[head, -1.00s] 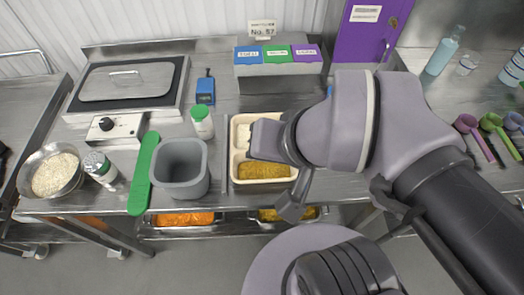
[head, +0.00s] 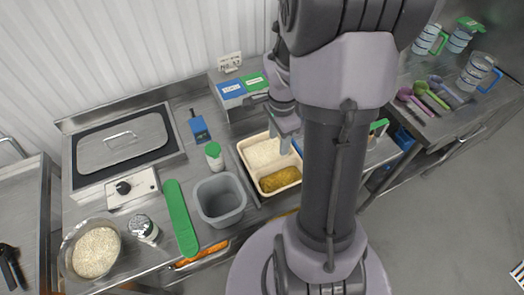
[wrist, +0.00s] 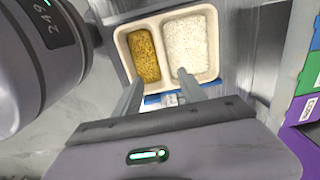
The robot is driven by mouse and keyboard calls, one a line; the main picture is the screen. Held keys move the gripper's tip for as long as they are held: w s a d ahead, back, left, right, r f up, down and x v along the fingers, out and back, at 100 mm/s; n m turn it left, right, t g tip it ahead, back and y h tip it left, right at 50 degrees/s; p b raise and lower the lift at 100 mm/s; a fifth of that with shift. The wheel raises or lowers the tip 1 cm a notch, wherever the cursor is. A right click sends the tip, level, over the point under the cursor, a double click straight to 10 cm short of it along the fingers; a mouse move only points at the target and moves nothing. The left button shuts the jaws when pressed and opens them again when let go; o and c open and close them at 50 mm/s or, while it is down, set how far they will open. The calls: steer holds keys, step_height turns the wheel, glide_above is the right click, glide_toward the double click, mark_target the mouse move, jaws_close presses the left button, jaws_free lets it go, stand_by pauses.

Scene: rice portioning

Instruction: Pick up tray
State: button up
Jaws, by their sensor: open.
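The tray (head: 246,167) is a cream, two-compartment tray lying on the steel counter in the head view. One compartment holds white rice (head: 262,152), the other a yellow-brown food (head: 281,179). The tray also shows in the wrist view (wrist: 165,64), with the brown food at left and rice at right. My gripper (wrist: 158,92) is open and empty. Its two fingers point at the tray's near edge, one toward each compartment. In the head view my gripper (head: 284,146) is at the tray's back right side. Whether the fingers touch the tray cannot be told.
A bowl of rice (head: 95,252) is further left. Coloured boxes (head: 232,91) stand behind. My arm hides the counter's right part.

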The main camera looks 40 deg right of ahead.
mark_target(274, 163)
steer(key=f+b, duration=0.1)
steer(key=f, duration=0.3)
steer(key=f+b, duration=0.1)
steer(key=f, duration=0.4)
steer(key=f+b, duration=0.1)
steer(key=f, duration=0.4)
steer(key=shift+w+a, duration=0.1)
steer(key=shift+w, duration=0.3)
steer(key=shift+r, duration=0.15)
steer(key=shift+c, duration=0.4)
jaws_close()
